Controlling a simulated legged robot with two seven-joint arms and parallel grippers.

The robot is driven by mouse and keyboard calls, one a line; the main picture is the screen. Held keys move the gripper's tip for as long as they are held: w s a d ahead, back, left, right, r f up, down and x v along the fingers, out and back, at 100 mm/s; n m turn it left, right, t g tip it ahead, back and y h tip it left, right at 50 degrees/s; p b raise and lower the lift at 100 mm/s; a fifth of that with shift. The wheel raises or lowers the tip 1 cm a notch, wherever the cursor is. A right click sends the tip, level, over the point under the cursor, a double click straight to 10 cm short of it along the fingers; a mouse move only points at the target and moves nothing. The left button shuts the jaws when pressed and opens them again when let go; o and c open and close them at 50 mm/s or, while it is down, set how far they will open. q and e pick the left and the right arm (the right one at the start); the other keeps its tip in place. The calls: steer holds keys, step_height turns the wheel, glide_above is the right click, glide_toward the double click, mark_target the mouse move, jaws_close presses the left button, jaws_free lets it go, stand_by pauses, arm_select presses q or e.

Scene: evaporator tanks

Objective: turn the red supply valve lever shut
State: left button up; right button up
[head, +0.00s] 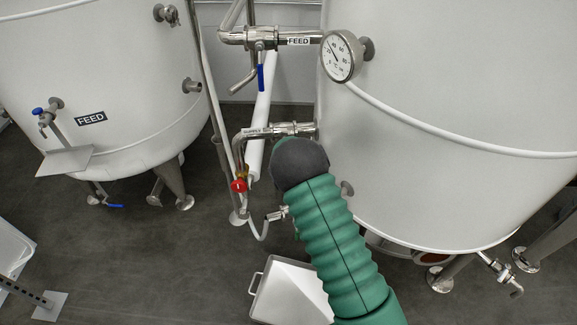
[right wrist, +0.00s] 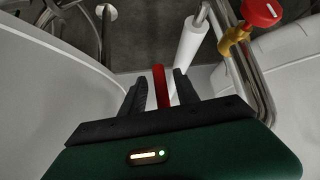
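In the right wrist view the red lever (right wrist: 160,86) stands upright in the picture between the two dark fingers of my right gripper (right wrist: 160,88). The gripper is open around the lever, with a narrow gap showing on each side. In the head view my green right arm comes in from the bottom right. Its dark rounded end hides the gripper and the lever, just below the steel pipe (head: 292,129) beside the large right tank. My left gripper is in neither view.
A red round knob (head: 239,186) on a brass fitting sits left of my arm; it also shows in the right wrist view (right wrist: 262,12). The right tank (head: 450,90) is close on the right. A blue-handled feed valve (head: 261,77) and dial gauge (head: 342,56) are above.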

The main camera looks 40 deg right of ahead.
steer(key=p+v, duration=0.1)
steer(key=v, duration=1.3)
steer(key=s+a+r+n+g+y+p, duration=0.2)
steer(key=s+a+r+p, duration=0.1)
steer(key=s+a, duration=0.6)
steer(key=s+a+r+n+g+y+p, duration=0.2)
steer(key=s+a+r+n+g+p, duration=0.1)
steer(key=s+a, duration=0.6)
steer(key=s+r, duration=0.1)
steer(key=s, duration=0.2)
steer(key=shift+s+r+p, duration=0.2)
steer(key=shift+p, duration=0.2)
steer(key=shift+s, duration=0.1)
